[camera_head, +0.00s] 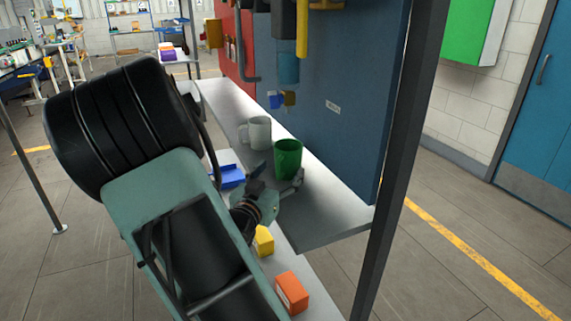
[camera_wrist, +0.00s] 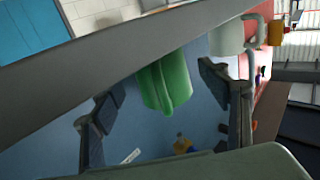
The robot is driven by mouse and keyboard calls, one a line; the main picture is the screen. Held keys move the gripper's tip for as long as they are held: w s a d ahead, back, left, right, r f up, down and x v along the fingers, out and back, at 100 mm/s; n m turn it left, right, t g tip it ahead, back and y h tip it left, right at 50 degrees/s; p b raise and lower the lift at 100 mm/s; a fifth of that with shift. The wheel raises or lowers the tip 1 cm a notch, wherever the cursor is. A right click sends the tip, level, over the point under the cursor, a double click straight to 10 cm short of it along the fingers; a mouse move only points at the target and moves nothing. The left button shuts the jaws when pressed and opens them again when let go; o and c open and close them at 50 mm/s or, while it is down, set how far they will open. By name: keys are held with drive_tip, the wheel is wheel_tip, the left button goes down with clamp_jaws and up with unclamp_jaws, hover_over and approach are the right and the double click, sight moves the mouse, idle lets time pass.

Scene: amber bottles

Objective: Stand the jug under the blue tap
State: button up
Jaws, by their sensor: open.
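A green jug-like vessel (camera_head: 288,158) stands upright on the grey shelf, near the blue panel. My gripper (camera_head: 277,178) is open just in front of it. In the wrist view the green vessel (camera_wrist: 165,82) shows between the two spread fingers (camera_wrist: 158,92); I cannot tell whether they touch it. A ridge on its side may be its handle. A white handled mug or jug (camera_head: 258,132) stands behind and left of it, and also shows in the wrist view (camera_wrist: 228,38). A small blue fitting (camera_head: 275,100), perhaps the blue tap, is on the panel above the white vessel.
A yellow fitting (camera_head: 290,98) sits beside the blue one. Pipes and a yellow bar (camera_head: 302,30) hang above. A blue tray-like item (camera_head: 230,177), a yellow box (camera_head: 264,241) and an orange box (camera_head: 291,292) lie nearer me. A dark post (camera_head: 390,180) stands right. The shelf's right end is clear.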

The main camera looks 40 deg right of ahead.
drive_tip(key=v, duration=0.7)
drive_tip(key=shift+a, duration=0.1)
